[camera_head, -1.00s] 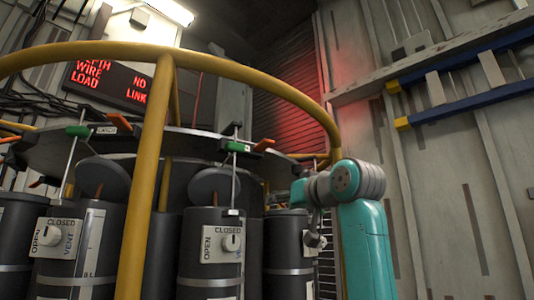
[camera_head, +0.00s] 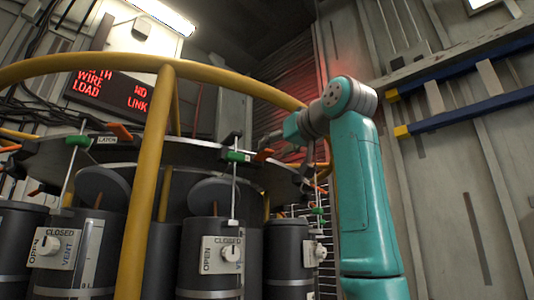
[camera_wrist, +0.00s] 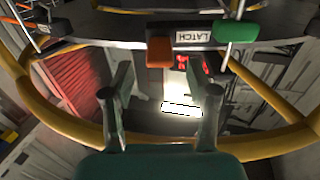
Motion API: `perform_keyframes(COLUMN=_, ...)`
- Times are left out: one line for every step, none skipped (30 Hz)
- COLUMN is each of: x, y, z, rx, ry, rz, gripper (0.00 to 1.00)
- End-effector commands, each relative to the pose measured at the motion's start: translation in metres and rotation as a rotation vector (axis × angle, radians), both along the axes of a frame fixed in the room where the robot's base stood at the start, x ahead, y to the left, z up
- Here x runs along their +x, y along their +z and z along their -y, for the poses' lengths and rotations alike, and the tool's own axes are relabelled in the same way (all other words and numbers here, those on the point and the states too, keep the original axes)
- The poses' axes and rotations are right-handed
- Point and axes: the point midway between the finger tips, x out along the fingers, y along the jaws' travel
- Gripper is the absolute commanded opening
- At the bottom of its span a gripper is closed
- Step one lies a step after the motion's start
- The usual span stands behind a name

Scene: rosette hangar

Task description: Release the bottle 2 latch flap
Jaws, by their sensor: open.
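An orange latch flap (camera_head: 264,154) sits on the rim of the dark round plate, beside a green block (camera_head: 238,157) on a rod. In the wrist view the orange flap (camera_wrist: 160,51) is beside a LATCH label (camera_wrist: 194,37), with the green block (camera_wrist: 236,31) to its right. My gripper (camera_wrist: 165,76) is open and empty, and the flap appears between and beyond its fingertips. In the head view my gripper (camera_head: 270,140) is close to this flap; contact cannot be told. Below stands a dark bottle (camera_head: 207,281) with a valve knob. No bottle number is readable.
A yellow rail (camera_head: 158,190) rings the rosette and its post stands left of the middle bottle. Other bottles (camera_head: 62,277) stand left and right. Another orange flap (camera_head: 118,130) is on the left. A red-lettered sign (camera_head: 108,87) hangs behind.

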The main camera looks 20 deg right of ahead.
Motion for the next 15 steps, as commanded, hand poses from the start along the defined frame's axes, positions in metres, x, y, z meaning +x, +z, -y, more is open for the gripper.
perform_keyframes(x=0.008, y=0.0, z=-0.003, rx=0.0, ry=0.002, rz=-0.002, gripper=0.58)
perform_keyframes(x=0.013, y=0.0, z=-0.004, rx=0.0, ry=0.002, rz=-0.001, gripper=0.58)
perform_keyframes(x=0.019, y=0.0, z=-0.005, rx=-0.001, ry=0.001, rz=-0.002, gripper=0.58)
perform_keyframes(x=0.022, y=0.0, z=-0.007, rx=0.0, ry=0.001, rz=-0.001, gripper=0.58)
perform_keyframes(x=0.026, y=0.0, z=-0.007, rx=0.001, ry=0.001, rz=-0.001, gripper=0.58)
perform_keyframes(x=0.031, y=0.0, z=-0.009, rx=0.001, ry=0.001, rz=-0.001, gripper=0.58)
perform_keyframes(x=0.034, y=0.0, z=-0.009, rx=0.001, ry=0.001, rz=-0.001, gripper=0.58)
perform_keyframes(x=0.036, y=0.0, z=-0.01, rx=0.001, ry=0.0, rz=-0.001, gripper=0.58)
perform_keyframes(x=0.039, y=0.0, z=-0.011, rx=0.0, ry=0.0, rz=-0.001, gripper=0.58)
perform_keyframes(x=0.041, y=0.0, z=-0.011, rx=0.0, ry=0.0, rz=-0.001, gripper=0.58)
perform_keyframes(x=0.042, y=0.0, z=-0.011, rx=-0.001, ry=0.0, rz=0.0, gripper=0.58)
perform_keyframes(x=0.043, y=0.0, z=-0.012, rx=-0.001, ry=0.0, rz=0.0, gripper=0.58)
perform_keyframes(x=0.044, y=0.0, z=-0.012, rx=-0.001, ry=0.0, rz=0.0, gripper=0.58)
perform_keyframes(x=0.045, y=0.0, z=-0.012, rx=-0.001, ry=0.0, rz=0.0, gripper=0.58)
perform_keyframes(x=0.045, y=0.0, z=-0.012, rx=-0.001, ry=0.0, rz=0.0, gripper=0.58)
